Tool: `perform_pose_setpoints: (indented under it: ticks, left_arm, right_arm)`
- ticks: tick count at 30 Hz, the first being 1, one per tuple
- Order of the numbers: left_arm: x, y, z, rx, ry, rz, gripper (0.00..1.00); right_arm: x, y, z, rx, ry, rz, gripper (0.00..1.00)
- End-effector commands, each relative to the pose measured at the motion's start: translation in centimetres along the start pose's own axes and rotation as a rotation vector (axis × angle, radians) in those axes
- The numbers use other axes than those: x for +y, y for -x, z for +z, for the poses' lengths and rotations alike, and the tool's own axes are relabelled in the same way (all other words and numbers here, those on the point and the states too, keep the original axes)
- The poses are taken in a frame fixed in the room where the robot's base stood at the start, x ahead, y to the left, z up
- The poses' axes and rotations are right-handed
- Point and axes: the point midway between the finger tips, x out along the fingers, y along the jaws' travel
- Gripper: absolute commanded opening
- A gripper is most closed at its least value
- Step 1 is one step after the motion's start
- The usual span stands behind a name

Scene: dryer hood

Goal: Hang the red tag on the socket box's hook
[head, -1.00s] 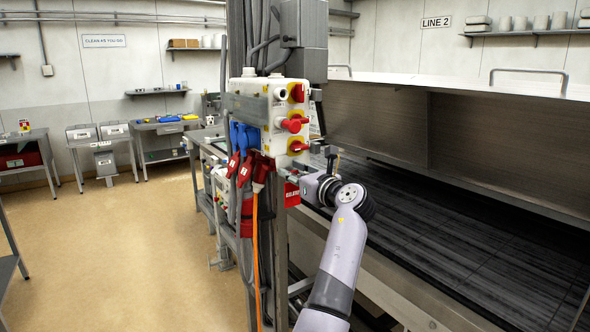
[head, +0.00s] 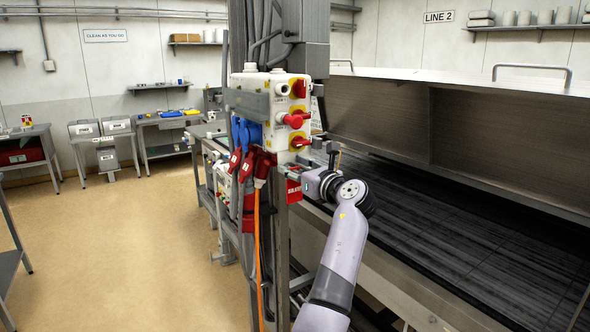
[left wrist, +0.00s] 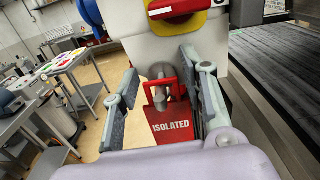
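The red tag (left wrist: 170,124), lettered ISOLATED, hangs below the socket box (left wrist: 150,55) in the left wrist view. A grey hook (left wrist: 181,91) shows at the opening in the tag's top, and the tag appears to hang on it. My left gripper (left wrist: 160,64) is open, with one finger on each side of the tag and gaps visible. In the head view the tag (head: 293,190) is at the lower right of the white socket box (head: 282,110), just left of my left gripper (head: 301,174). My right gripper is out of view.
Red and blue plugs (head: 246,164) with cables hang from the box's left part, close to the tag. A grey steel post (head: 283,255) stands below. A dark conveyor bed (head: 430,225) under a metal hood lies to the right. Open floor (head: 130,230) lies to the left.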

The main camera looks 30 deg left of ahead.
Motion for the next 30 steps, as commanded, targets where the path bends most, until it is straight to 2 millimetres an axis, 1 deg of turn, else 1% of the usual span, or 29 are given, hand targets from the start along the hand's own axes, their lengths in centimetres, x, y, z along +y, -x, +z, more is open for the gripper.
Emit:
perform_pose_setpoints:
  ticks: [1,3,9,11,14,17,20,24,27,30]
  left_arm:
    - [0.0,0.0,0.0,0.0,0.0,0.0,0.46]
    - [0.0,0.0,0.0,0.0,0.0,0.0,0.5]
    - [0.0,0.0,0.0,0.0,0.0,0.0,0.5]
    - [0.0,0.0,0.0,0.0,0.0,0.0,0.5]
    - [-0.1,0.5,0.0,0.0,0.0,-0.001,0.5]
    - [-0.1,1.6,0.0,-0.001,0.001,-0.001,0.5]
    - [-0.1,3.6,-0.1,0.0,0.001,-0.003,0.5]
    - [-0.1,6.7,-0.1,0.002,0.001,-0.003,0.5]
    - [-0.1,8.7,-0.1,0.002,0.001,-0.003,0.5]
    - [-0.1,10.3,-0.1,0.001,-0.001,-0.001,0.5]
  right_arm:
    - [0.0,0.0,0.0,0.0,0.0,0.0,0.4]
    - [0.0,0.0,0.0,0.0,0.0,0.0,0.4]
    - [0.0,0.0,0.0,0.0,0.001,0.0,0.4]
    - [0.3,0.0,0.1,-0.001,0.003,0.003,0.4]
    - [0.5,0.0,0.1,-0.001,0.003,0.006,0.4]
    - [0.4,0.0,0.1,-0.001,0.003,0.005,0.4]
    - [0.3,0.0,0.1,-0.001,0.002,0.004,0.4]
    - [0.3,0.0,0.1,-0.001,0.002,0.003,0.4]
    - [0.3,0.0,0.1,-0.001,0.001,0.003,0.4]
    - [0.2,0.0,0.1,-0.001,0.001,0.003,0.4]
